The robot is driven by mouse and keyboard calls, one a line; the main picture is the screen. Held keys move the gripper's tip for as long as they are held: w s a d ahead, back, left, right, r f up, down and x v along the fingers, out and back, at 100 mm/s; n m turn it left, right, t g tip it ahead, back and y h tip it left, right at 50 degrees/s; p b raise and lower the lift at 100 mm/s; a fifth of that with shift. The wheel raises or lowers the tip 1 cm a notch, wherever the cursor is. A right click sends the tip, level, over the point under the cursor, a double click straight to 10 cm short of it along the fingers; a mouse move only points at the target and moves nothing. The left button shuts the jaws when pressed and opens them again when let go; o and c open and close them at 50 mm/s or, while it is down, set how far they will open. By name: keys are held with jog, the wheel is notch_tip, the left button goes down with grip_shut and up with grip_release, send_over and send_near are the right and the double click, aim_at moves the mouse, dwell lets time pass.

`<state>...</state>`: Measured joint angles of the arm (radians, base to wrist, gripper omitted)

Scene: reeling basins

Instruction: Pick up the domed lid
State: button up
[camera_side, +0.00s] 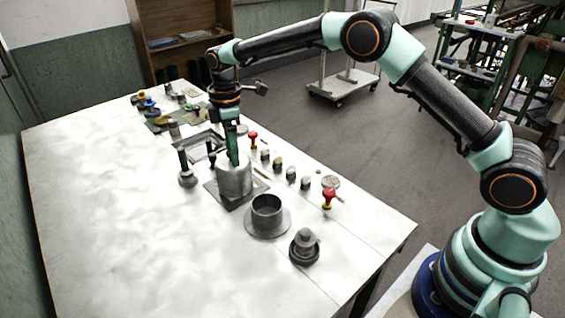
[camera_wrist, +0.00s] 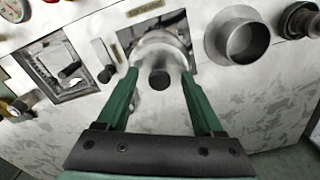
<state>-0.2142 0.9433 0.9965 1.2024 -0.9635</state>
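My gripper (camera_wrist: 159,73) points down at the table, with its two green fingers apart. In the wrist view a dark round knob (camera_wrist: 159,79) shows between the fingertips, with pale metal around it. It seems to be the knob of the domed lid, on top of the grey metal pot. In the side view the gripper (camera_side: 232,162) is at the top of this pot (camera_side: 234,182), which stands on a dark square plate. The fingers hide the lid there, so its dome is not clear. I cannot tell whether a finger touches the knob.
A flanged metal cup (camera_side: 266,217) and a small dark-based piece (camera_side: 304,246) stand nearer the front. A grey round piece with an upright green part (camera_side: 188,179) is left of the pot. Red-topped stamps and small weights line the right. The table's left is clear.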

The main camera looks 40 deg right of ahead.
grip_shut()
dwell(1.3)
